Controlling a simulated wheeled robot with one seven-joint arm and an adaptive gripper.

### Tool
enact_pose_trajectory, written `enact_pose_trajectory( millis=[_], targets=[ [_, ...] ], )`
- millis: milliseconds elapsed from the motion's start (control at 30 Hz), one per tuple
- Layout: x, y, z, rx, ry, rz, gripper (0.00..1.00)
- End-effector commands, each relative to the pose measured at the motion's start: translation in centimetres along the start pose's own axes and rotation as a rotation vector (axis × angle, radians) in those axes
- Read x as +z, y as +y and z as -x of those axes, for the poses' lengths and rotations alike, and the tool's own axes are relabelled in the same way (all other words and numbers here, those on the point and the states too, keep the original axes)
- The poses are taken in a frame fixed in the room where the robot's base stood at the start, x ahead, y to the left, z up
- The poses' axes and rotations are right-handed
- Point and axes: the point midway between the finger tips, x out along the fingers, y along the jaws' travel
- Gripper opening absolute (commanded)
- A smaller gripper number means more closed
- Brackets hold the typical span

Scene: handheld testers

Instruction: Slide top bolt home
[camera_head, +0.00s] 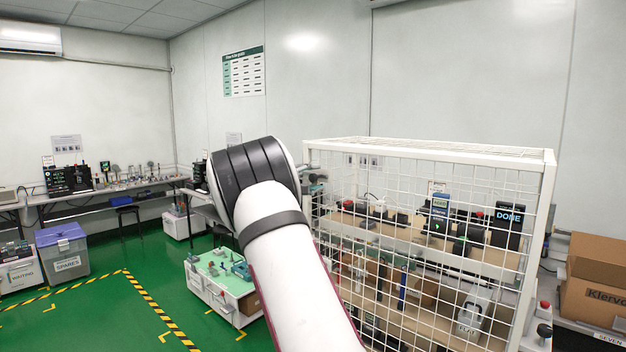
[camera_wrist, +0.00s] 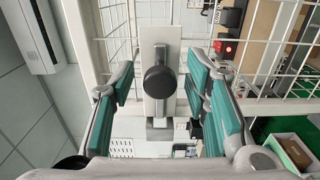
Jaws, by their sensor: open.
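In the wrist view, a round black knob (camera_wrist: 159,80) sits on a grey metal bolt (camera_wrist: 160,127), in front of a pale upright plate (camera_wrist: 160,35) on the white mesh cage (camera_head: 428,151). My gripper (camera_wrist: 160,88) is open, its teal-padded fingers on the left and right of the knob. A gap shows between the knob and each finger; I cannot tell how near the knob is in depth. In the head view my arm hides the gripper and most of the bolt area at the cage's left corner.
Inside the cage are shelves with handheld testers (camera_head: 440,213) and a "DONE" box (camera_head: 508,226). A low white crate with a green top (camera_head: 222,270) stands left of my arm. Cardboard boxes (camera_head: 597,257) are at the far right. Green floor is open on the left.

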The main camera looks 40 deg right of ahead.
Motion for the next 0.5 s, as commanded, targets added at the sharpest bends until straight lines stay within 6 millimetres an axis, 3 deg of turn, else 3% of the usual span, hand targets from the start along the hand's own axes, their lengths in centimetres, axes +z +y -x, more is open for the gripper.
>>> enact_pose_trajectory(
  millis=[33, 200, 233, 500],
  targets=[
    [0.00, 0.00, 0.01, 0.000, 0.000, 0.000, 0.42],
    [0.00, 0.00, 0.02, 0.000, 0.000, 0.000, 0.04],
    [0.00, 0.00, 0.02, 0.000, 0.000, 0.000, 0.00],
    [-0.45, -0.10, 0.02, 0.001, 0.000, -0.001, 0.00]
  ],
)
